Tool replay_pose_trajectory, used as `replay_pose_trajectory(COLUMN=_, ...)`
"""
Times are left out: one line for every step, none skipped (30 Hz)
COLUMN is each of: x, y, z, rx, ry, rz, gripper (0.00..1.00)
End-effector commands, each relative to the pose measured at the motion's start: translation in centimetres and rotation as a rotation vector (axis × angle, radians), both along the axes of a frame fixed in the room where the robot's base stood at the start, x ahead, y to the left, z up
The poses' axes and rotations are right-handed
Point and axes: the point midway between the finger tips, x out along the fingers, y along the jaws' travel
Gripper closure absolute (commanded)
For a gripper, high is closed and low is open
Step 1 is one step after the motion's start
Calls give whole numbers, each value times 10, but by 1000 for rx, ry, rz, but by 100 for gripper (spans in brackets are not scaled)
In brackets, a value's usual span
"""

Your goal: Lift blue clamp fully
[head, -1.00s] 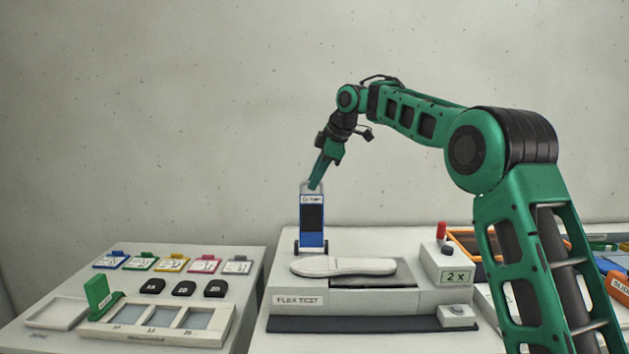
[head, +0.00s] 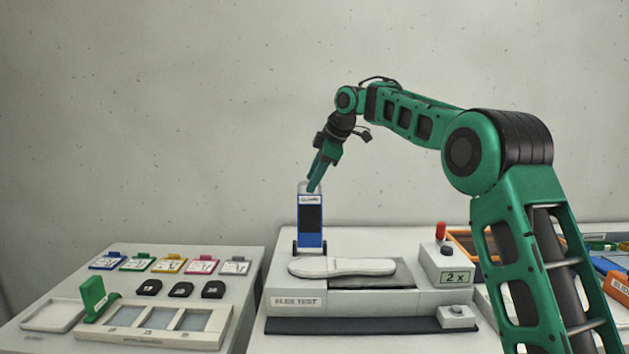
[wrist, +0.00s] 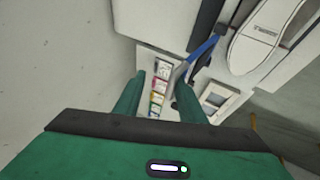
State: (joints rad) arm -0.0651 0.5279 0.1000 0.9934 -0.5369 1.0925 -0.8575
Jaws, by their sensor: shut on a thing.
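The blue clamp (head: 311,240) stands upright at the back left of the flex test machine (head: 350,300), behind the white sole (head: 342,267). It has a dark front panel, a pale handle on top and dark round parts at its foot. My gripper (head: 312,187) reaches down from the upper right and is shut on the handle of the clamp. In the wrist view, the blue edge of the clamp (wrist: 203,49) shows just past my fingers (wrist: 161,78). I cannot tell whether the clamp's foot touches the machine.
The sole lies flat close in front of the clamp. A control box reading "2 x" (head: 445,268) with a red knob stands right of it. The left table (head: 60,285) holds coloured tags, black pieces and a green block. The wall behind is bare.

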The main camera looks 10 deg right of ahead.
Motion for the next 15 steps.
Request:
replay_pose_trajectory(x=1, y=-2, z=-4, rx=-1, ry=5, rz=-5, gripper=72)
replay_pose_trajectory(x=1, y=-2, z=-4, rx=-1, ry=4, rz=-5, gripper=72)
replay_pose_trajectory(x=0, y=-2, z=-3, rx=-1, ry=4, rz=-5, gripper=72)
replay_pose_trajectory(x=0, y=-2, z=-3, rx=-1, ry=4, rz=-5, gripper=72)
replay_pose_trajectory(x=0, y=-2, z=-2, rx=-1, ry=4, rz=-4, gripper=72)
replay_pose_trajectory(x=-1, y=-2, z=-2, rx=-1, ry=3, rz=-4, gripper=72)
replay_pose_trajectory(x=-1, y=-2, z=-2, rx=-1, ry=3, rz=-4, gripper=72)
replay_pose_trajectory(x=-1, y=-2, z=-1, rx=0, ry=3, rz=-4, gripper=72)
replay_pose_trajectory(x=-1, y=-2, z=-1, rx=-1, ry=2, rz=-3, gripper=72)
replay_pose_trajectory(x=-1, y=-2, z=0, rx=-1, ry=1, rz=-3, gripper=72)
replay_pose_trajectory(x=-2, y=-2, z=0, rx=-1, ry=1, rz=-3, gripper=72)
replay_pose_trajectory(x=-2, y=-3, z=2, rx=-1, ry=0, rz=-4, gripper=72)
replay_pose_trajectory(x=-3, y=-3, z=4, rx=-1, ry=0, rz=-4, gripper=72)
replay_pose_trajectory(x=-4, y=-4, z=7, rx=-1, ry=-1, rz=-4, gripper=72)
replay_pose_trajectory(x=-6, y=-6, z=11, rx=-1, ry=-1, rz=-4, gripper=72)
